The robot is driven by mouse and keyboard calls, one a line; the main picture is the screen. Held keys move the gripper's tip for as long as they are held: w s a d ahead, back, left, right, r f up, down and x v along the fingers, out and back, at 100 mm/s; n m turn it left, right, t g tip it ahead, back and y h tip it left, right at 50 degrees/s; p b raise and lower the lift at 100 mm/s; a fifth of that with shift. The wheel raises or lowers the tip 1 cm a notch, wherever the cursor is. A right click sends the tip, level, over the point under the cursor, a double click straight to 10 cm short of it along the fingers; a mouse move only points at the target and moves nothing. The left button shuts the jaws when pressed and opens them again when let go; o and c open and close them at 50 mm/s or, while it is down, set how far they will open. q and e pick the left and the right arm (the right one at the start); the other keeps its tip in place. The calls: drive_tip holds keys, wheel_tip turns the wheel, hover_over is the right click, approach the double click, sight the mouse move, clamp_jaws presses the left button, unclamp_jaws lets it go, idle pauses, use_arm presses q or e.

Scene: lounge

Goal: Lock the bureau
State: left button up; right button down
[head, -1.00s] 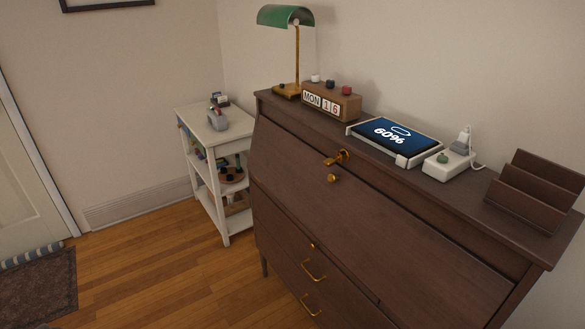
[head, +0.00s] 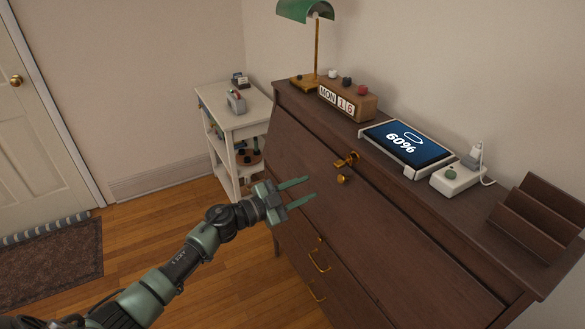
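The dark brown bureau (head: 375,225) stands along the wall, with its slanted front panel closed. A brass key (head: 347,160) sits in the lock at the panel's top edge. A round brass knob (head: 343,180) is just below it. My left gripper (head: 311,188) is open and empty. It is in front of the slanted panel, to the left of the knob, with its two green fingers apart and pointing right. I cannot tell whether it touches the panel. My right gripper is not in view.
On the bureau top are a green lamp (head: 306,12), a block calendar (head: 347,101), a tablet (head: 408,146), a white power strip (head: 457,178) and a wooden letter rack (head: 543,222). A white shelf cart (head: 236,122) stands left of the bureau. The wooden floor (head: 160,230) is open.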

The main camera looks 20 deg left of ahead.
use_arm(q)
drive_tip(key=m, duration=0.1)
approach(335, 166)
drive_tip(key=shift+h, duration=0.4)
drive_tip(key=shift+b+x, duration=0.7)
drive_tip(key=shift+x, duration=1.85)
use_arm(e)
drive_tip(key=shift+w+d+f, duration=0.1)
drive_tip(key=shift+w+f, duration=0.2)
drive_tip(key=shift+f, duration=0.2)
use_arm(q)
drive_tip(key=shift+f, duration=0.1)
drive_tip(key=m+b, duration=0.1)
drive_tip(key=m, duration=0.1)
drive_tip(key=m+b, duration=0.1)
drive_tip(key=m, duration=0.1)
drive_tip(key=shift+a+f, duration=0.1)
drive_tip(key=shift+f, duration=0.15)
drive_tip(key=m+b, duration=0.3)
drive_tip(key=m, duration=0.3)
drive_tip(key=shift+w+a+b, duration=0.1)
drive_tip(key=shift+w+b, duration=0.05)
drive_tip(key=shift+b, duration=0.15)
drive_tip(key=shift+w+d+r, duration=0.25)
drive_tip(key=shift+w, duration=0.05)
drive_tip(key=shift+p+x, duration=0.4)
drive_tip(key=shift+x, duration=2.2)
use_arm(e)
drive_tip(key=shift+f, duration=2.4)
